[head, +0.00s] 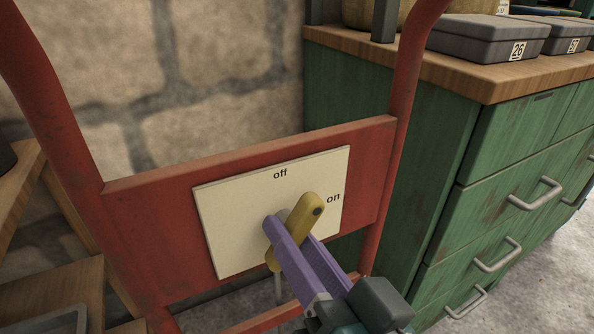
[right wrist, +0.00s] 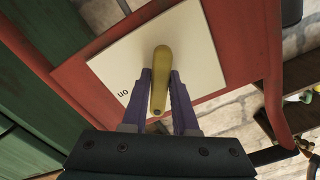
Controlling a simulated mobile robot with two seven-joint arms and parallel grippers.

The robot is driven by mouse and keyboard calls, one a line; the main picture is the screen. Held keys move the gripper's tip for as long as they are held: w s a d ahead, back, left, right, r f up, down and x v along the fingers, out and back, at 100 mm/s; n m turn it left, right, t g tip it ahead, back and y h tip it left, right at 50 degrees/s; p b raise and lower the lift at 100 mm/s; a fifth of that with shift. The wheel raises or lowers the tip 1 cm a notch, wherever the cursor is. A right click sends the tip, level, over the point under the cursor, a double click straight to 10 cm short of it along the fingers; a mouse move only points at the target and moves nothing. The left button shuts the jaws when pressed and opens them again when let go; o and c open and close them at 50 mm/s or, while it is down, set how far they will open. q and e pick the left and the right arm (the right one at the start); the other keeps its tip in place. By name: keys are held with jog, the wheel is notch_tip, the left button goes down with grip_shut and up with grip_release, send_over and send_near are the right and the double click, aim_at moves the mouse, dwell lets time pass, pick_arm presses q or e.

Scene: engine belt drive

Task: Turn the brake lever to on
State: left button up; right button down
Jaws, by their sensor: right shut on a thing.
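The brake lever (head: 305,216) is a yellow bar on a cream plate (head: 225,220) marked "off" at the top and "on" at the right. In the head view the lever is tilted, its upper end pointing up and right, between the two marks. My right gripper (head: 290,240) has its purple fingers shut on the lever. In the right wrist view the lever (right wrist: 161,75) lies between the two fingers (right wrist: 159,90), and "on" reads upside down at the left. The lever's pivot is partly hidden by the fingers. My left gripper is in neither view.
The plate is fixed to a red frame (head: 150,208) with upright tubes. A green drawer cabinet (head: 420,160) stands close at the right, with grey boxes (head: 485,36) on its wooden top. Wooden shelving (head: 50,290) is at the left. A stone wall is behind.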

jog(key=m, duration=0.5)
jog(key=shift+m, duration=0.3)
jog(key=m, duration=0.5)
jog(key=shift+a+r+m+b, duration=0.1)
jog(key=shift+m+b, duration=0.2)
jog(key=c, duration=0.7)
grip_release()
jog(key=shift+s, duration=0.1)
jog(key=p+v, duration=0.1)
jog(key=v, duration=0.8)
jog(key=shift+s+d, duration=0.25)
jog(key=shift+s, duration=0.1)
